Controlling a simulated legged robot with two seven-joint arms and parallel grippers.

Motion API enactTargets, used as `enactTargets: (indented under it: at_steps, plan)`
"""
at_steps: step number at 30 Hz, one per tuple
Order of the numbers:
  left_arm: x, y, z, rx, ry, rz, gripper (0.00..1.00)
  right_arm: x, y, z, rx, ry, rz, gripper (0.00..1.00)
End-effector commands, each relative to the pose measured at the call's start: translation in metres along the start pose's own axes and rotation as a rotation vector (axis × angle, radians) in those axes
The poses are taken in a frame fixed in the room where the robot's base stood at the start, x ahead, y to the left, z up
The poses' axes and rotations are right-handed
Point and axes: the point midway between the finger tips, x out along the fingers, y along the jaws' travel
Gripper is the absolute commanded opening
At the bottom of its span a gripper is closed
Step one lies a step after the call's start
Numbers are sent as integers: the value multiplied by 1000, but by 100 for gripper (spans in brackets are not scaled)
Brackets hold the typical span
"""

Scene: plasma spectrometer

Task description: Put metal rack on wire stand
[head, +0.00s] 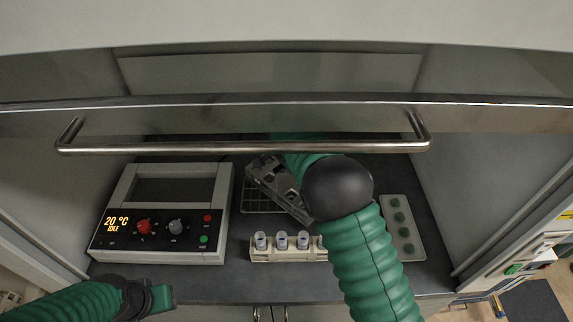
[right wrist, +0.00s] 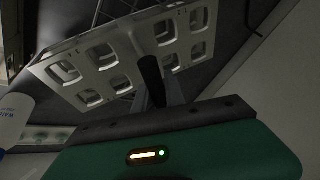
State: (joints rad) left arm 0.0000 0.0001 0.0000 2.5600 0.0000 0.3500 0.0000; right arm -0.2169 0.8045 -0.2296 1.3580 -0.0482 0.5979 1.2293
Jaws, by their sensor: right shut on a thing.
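The metal rack (right wrist: 118,54) is a grey plate with several square openings. In the right wrist view my right gripper (right wrist: 150,72) is shut on its near edge. In the head view the rack (head: 276,186) is tilted above the wire stand, partly behind my right arm. The wire stand (head: 250,206) is a low wire grid on the dark worktop, mostly covered by the rack; its wires also show behind the rack in the right wrist view (right wrist: 112,12). I cannot tell whether rack and stand touch. My left gripper (head: 160,297) is at the lower left, away from both; its fingers are unclear.
A heating device (head: 165,215) with a "20 °C IDLE" display stands to the left. A white holder with several vials (head: 288,250) stands in front of the stand. A pale tray with green discs (head: 403,228) lies at the right. The hood sash handle (head: 245,148) crosses above.

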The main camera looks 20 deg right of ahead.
Motion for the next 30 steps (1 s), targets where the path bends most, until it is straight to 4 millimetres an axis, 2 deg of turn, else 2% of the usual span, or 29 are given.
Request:
enactTargets:
  at_steps: [2, 3, 8, 18, 20, 27, 30]
  plan:
    - [1, 0, 0, 0, 0, 0, 34, 0, 0, 0, 0, 1, -1, 0]
    - [1, 0, 0, 0, 0, 0, 34, 1, 0, 0, 0, 0, 0, 18]
    - [1, 0, 0, 0, 0, 0, 34, 1, 0, 0, -1, 0, 1, 37]
    - [2, 0, 0, 0, 0, 0, 34, -4, 0, 0, -1, 0, 0, 37]
    - [4, 0, 1, 0, 0, 0, 34, -12, -1, 0, -2, 1, -1, 37]
    - [14, 0, 3, 0, 0, 0, 34, -61, -1, 0, -1, 1, -3, 37]
    - [15, 0, 4, 0, 0, 0, 34, -72, 0, 0, -1, 0, 0, 37]
